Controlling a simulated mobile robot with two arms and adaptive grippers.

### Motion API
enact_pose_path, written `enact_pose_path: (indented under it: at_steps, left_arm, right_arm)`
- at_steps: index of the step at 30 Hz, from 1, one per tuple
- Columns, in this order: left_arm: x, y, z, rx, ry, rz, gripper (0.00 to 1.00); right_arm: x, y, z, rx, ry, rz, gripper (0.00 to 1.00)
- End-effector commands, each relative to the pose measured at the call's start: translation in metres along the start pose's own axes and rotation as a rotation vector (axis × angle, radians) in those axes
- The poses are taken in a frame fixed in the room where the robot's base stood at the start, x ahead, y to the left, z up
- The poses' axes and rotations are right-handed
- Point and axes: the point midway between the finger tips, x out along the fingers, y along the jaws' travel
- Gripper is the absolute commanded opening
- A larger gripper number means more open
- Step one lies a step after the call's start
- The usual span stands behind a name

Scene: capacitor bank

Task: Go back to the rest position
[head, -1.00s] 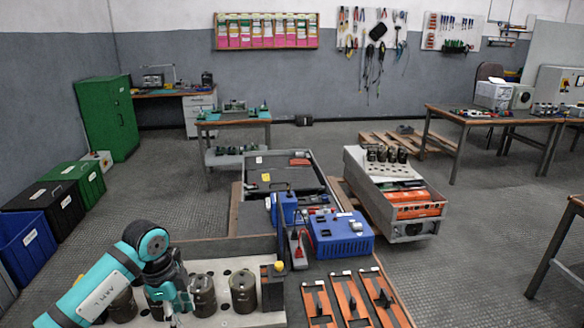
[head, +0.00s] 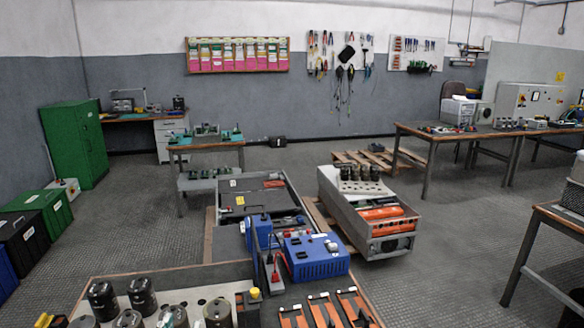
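Neither of my grippers shows clearly in the head view, and no arm of mine can be made out. Several dark cylindrical capacitors (head: 142,295) stand upright in a light plate with round holes (head: 190,292) at the bottom left. The front ones are cut off by the lower picture edge. What my grippers hold, if anything, cannot be seen.
A blue power unit (head: 316,257), orange-railed parts (head: 327,312) and a black tray (head: 262,203) lie ahead. A grey metal case (head: 385,246) sits on a pallet to the right. Workbenches (head: 470,138) stand further right. Open floor (head: 450,225) lies between.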

Motion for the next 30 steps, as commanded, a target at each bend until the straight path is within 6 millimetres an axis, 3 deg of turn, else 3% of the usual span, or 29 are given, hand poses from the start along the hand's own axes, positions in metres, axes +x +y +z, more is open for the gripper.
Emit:
enact_pose_path:
  at_steps: [1, 3, 7, 12, 20, 30]
  left_arm:
    - [-0.018, -0.007, 0.032, -0.019, -0.147, -0.041, 0.39]
    - [-0.046, -0.013, 0.074, -0.024, -0.353, -0.068, 0.39]
    - [-0.101, -0.008, 0.128, -0.018, -0.661, -0.040, 0.39]
    - [-0.163, 0.006, 0.164, -0.003, -0.934, 0.054, 0.39]
    - [-0.247, 0.028, 0.186, 0.018, -1.231, 0.245, 0.39]
    - [-0.228, 0.046, 0.280, 0.027, -1.269, 0.251, 0.39]
  right_arm:
    - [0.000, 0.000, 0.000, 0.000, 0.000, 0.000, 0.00]
    - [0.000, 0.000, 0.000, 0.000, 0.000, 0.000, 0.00]
    - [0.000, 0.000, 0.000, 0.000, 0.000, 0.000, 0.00]
    - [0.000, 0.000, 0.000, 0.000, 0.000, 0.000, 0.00]
    - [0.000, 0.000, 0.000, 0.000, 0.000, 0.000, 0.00]
    - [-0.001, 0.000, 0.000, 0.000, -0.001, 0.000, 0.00]
